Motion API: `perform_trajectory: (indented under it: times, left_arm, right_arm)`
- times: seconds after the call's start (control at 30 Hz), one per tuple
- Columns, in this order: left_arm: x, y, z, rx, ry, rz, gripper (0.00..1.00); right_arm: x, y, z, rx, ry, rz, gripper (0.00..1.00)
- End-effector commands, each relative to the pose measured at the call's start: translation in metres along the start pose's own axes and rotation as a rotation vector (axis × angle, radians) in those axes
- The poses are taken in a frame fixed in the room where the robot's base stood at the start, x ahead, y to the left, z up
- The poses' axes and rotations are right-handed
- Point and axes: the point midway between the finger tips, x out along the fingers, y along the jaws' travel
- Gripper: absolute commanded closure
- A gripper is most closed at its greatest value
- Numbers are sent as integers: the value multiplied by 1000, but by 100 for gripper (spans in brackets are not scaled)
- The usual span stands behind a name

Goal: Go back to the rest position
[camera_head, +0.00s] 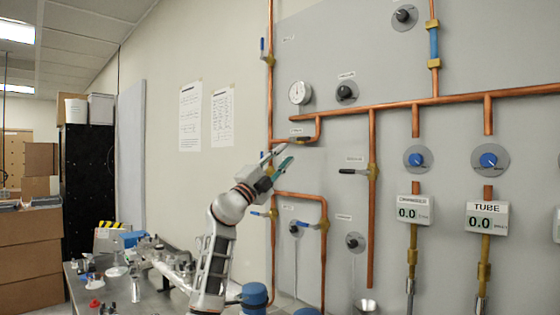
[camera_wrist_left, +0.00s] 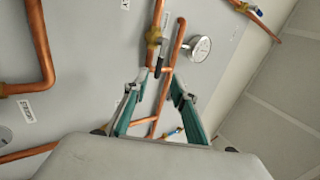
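My left gripper (camera_head: 276,163) is raised in front of the grey wall panel (camera_head: 335,205), near the copper pipes. In the left wrist view its two green-lined fingers (camera_wrist_left: 158,105) are spread apart with nothing between them. Beyond the fingers, a valve with a dark handle (camera_wrist_left: 161,58) sits on a copper pipe, and a round gauge (camera_wrist_left: 200,48) is beside it. I cannot tell from these views how far the fingertips are from the pipes. My right gripper is not in either view.
A metal table (camera_head: 150,292) with loose parts stands at the lower left, below my left arm. Cardboard boxes (camera_head: 28,250) and a black cabinet (camera_head: 88,180) are at the far left. Displays marked CHAMBER (camera_head: 413,212) and TUBE (camera_head: 487,219) hang on the right.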

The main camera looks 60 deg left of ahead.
Motion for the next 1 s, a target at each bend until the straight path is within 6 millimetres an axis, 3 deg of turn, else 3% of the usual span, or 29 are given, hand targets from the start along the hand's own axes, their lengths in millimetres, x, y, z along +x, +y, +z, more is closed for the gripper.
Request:
perform_trajectory:
  times: [0.23,1.0]
  left_arm:
    - [-15,0,0,1,0,1,74]
    - [-15,0,0,1,-1,0,74]
  right_arm:
    - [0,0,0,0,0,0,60]
    - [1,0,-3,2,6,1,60]
